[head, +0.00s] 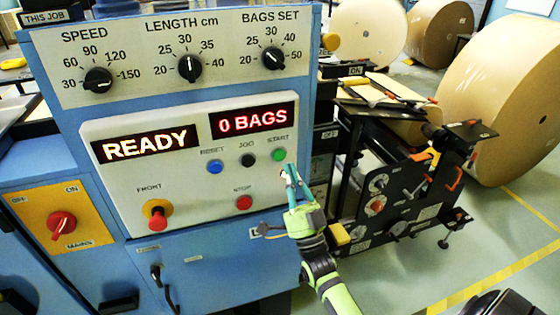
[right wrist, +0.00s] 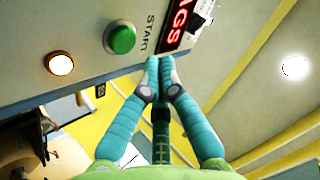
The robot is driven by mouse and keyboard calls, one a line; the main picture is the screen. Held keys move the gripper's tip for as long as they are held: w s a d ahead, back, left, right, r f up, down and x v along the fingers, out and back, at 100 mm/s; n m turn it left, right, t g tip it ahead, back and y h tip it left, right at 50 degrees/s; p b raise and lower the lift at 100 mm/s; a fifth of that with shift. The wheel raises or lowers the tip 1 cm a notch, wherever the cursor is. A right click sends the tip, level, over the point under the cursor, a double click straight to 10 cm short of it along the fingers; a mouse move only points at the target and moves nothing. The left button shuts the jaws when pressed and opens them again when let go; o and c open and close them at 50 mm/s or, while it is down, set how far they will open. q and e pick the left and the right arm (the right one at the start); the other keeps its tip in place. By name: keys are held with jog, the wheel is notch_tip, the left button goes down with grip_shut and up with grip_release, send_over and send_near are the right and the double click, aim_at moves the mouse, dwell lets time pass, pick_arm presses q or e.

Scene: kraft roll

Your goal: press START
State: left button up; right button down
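The green START button (head: 279,154) is at the right end of the upper button row on the machine's white panel, under its START label. It also shows in the right wrist view (right wrist: 120,39), raised from the panel. My right gripper (head: 288,171) is just below the button in the head view. In the right wrist view its teal fingertips (right wrist: 159,62) are together with nothing between them, to the lower right of the button and visibly apart from it. The displays read READY (head: 146,143) and 0 BAGS (head: 253,119). My left gripper is not in view.
Nearby are the black JOG button (head: 248,160), blue RESET button (head: 215,167), red STOP button (head: 244,202) and a red knob (head: 157,214) on a yellow base. A black roll stand (head: 400,195) is to the right. Large kraft rolls (head: 505,95) stand behind.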

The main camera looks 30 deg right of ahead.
aim_at(279, 155)
jog(key=shift+w+d+b, duration=0.25)
jog(key=shift+w+b, duration=0.1)
jog(key=shift+w, duration=0.7)
jog(key=shift+w, duration=0.15)
dwell(0.6)
jog(key=shift+w+d, duration=0.1)
jog(key=shift+w, duration=0.15)
